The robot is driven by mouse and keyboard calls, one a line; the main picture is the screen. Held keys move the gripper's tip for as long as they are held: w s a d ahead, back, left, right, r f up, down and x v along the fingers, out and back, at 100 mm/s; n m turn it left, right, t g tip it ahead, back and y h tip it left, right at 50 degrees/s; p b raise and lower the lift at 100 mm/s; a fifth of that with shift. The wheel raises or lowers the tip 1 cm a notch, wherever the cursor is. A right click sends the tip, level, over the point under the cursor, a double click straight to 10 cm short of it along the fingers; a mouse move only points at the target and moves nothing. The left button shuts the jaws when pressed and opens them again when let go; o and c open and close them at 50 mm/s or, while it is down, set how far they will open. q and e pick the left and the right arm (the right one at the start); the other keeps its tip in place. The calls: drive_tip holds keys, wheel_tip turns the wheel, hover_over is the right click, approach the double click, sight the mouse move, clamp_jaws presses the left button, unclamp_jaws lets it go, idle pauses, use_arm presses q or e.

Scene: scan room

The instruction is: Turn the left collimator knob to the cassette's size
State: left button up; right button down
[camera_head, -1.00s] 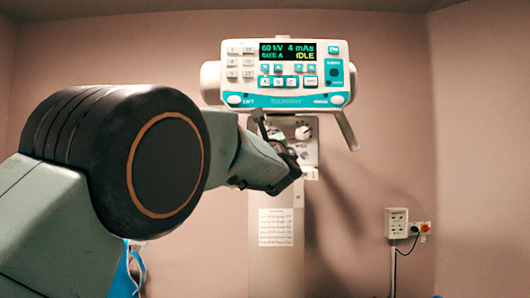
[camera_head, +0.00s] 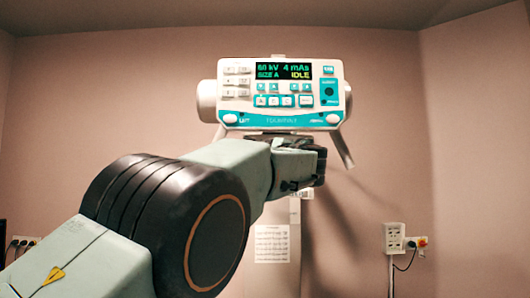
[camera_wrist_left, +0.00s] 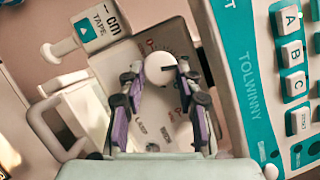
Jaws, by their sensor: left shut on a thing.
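In the left wrist view the left collimator knob (camera_wrist_left: 160,68), round and white with a dark pointer line, sits on the grey panel (camera_wrist_left: 178,36). My left gripper (camera_wrist_left: 160,80) has its two purple-padded fingers on either side of the knob, shut on it. In the head view my left gripper (camera_head: 308,165) is in front of the collimator panel and hides both knobs. The console (camera_head: 280,131) above has a display (camera_head: 284,71) reading 60 kV, 4 mAs, SIZE A, IDLE. No cassette is in view. My right gripper is not in view.
The console's lower edge (camera_wrist_left: 238,95) is close beside my fingers in the wrist view. A tape housing (camera_wrist_left: 97,24) marked TAPE cm and a grey handle (camera_wrist_left: 50,130) are on the other side. A wall socket (camera_head: 395,238) is at the right.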

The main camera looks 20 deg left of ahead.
use_arm(q)
drive_tip(key=shift+a+f+n+g, duration=0.1)
drive_tip(key=shift+n+g, duration=0.3)
drive_tip(key=shift+n, duration=0.4)
